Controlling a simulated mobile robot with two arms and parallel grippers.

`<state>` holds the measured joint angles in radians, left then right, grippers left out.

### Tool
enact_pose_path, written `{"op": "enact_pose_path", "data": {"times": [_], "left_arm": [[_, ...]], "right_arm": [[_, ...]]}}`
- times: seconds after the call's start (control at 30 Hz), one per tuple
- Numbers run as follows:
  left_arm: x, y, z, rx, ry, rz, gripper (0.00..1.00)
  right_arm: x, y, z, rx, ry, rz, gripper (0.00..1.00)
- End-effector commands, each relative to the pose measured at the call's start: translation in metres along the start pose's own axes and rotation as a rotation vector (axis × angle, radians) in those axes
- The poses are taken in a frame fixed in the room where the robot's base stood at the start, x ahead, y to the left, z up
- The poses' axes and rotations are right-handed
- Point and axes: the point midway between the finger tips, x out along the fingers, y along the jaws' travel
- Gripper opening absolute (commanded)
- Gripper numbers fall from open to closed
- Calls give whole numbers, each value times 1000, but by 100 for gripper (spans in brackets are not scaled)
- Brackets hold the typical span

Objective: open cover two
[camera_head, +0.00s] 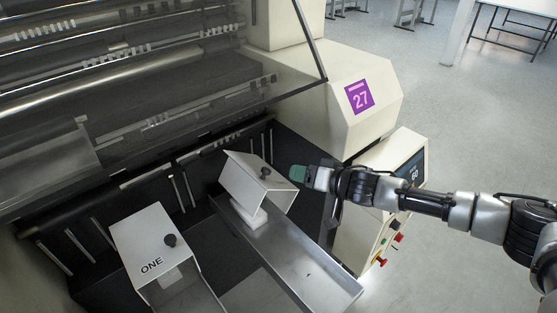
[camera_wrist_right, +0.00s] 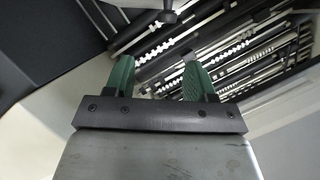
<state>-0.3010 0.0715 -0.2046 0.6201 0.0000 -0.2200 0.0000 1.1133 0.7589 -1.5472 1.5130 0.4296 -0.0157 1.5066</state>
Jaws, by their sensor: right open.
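Cover two (camera_head: 245,180) is a white bent-metal cover with a black knob (camera_head: 265,173), at the middle of the head view. It sits above a metal channel (camera_head: 310,275), and a white block (camera_head: 248,214) shows beneath it. I cannot tell how far it is raised, and no label on it is legible. My right gripper (camera_head: 298,174), with green fingertips, is just right of the knob, apparently apart from it. In the right wrist view the gripper (camera_wrist_right: 158,78) has its two green fingers apart with nothing between them. My left gripper is not in view.
A clear raised guard (camera_head: 290,50) hangs above. A cream housing marked 27 (camera_head: 345,95) and a control panel (camera_head: 385,220) with buttons stand close to my right arm.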

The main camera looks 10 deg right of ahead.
Motion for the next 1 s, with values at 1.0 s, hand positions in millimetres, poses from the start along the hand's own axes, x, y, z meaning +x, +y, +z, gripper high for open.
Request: {"op": "enact_pose_path", "data": {"times": [1.0], "left_arm": [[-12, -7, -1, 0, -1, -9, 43]], "right_arm": [[106, -7, 12, -43, -23, -26, 55]]}}
